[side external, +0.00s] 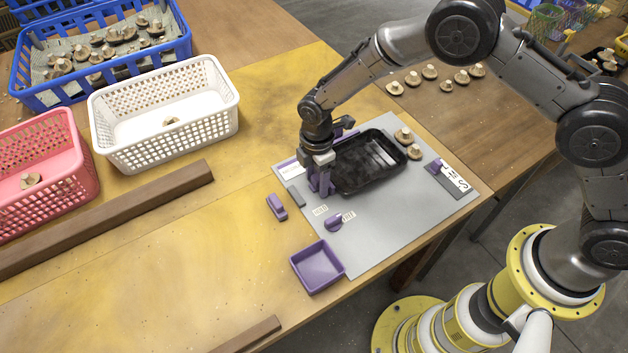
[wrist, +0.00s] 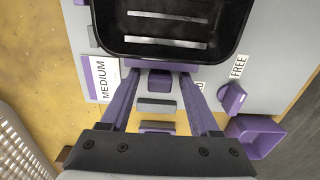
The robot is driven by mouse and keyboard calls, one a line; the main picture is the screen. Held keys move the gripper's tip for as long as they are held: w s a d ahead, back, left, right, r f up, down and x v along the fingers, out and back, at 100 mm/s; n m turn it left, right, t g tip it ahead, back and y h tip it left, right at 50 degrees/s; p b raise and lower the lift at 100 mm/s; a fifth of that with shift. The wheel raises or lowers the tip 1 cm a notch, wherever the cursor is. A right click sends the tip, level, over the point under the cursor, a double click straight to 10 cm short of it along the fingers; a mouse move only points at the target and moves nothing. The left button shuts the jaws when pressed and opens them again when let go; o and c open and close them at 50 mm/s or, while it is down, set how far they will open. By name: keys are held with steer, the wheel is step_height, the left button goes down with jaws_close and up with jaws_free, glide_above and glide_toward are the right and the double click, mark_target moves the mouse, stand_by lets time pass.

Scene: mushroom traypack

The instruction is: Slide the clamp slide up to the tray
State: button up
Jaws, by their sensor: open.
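The black tray (side external: 372,188) lies on the grey board (side external: 385,225); its rim also shows at the top of the wrist view (wrist: 170,48). The purple clamp slide (wrist: 160,81), with a block-like grip and a wider strip, lies beside the tray's near edge in the wrist view. I cannot tell whether it touches the tray. My gripper (side external: 322,190) is low over the board at the tray's left side, pointing down. Its purple fingers are open, one on each side of the block. In the side view the fingers mostly hide the slide.
A purple knob (side external: 334,222) stands beside the FREE label. Mushrooms (side external: 403,136) sit right of the tray. A white basket (side external: 165,115) stands left. The yellow table in front is mostly clear.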

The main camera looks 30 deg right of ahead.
mark_target(317, 177)
steer(key=shift+r, duration=2.15)
